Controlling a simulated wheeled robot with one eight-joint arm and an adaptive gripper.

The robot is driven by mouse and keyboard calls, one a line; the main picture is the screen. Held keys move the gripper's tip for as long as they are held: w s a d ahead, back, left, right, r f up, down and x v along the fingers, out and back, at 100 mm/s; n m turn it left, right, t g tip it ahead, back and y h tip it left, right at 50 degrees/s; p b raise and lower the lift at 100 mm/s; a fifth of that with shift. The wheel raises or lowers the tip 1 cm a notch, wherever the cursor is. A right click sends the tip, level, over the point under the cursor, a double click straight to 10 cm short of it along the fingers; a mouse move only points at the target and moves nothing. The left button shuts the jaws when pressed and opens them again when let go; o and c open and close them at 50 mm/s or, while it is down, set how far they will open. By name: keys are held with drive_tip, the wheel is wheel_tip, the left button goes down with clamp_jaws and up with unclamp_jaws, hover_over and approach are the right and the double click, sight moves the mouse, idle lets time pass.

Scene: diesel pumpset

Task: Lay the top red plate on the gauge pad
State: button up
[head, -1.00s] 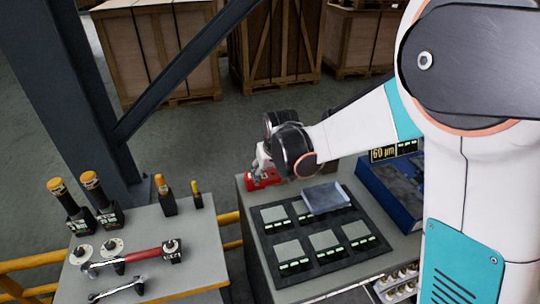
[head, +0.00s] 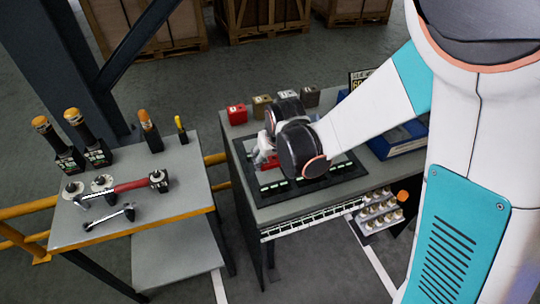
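My gripper (head: 268,157) points down over the left part of the black board on the bench, with its wrist hiding much of the view. A small red plate (head: 266,163) shows at its fingertips, apparently held between them. The fingers are small and partly hidden. A red holder block (head: 237,114) stands at the back left of the bench, apart from the gripper. The black board (head: 300,191) has grey square pads with small labels. The arm covers most of the pads, and I cannot tell which one is the gauge pad or whether the plate touches it.
Tan (head: 262,105) and brown (head: 309,96) blocks stand behind the board. A blue case (head: 400,140) lies at the right. A rack of small knobs (head: 380,211) is below the bench front.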

drive_tip(key=shift+f, duration=0.1)
drive_tip(key=shift+f+b, duration=2.15)
drive_tip(key=shift+f, duration=0.05)
drive_tip(key=shift+f+b, duration=0.65)
drive_tip(key=shift+b, duration=0.15)
drive_tip(key=o, duration=1.5)
drive_tip(key=shift+c, duration=0.2)
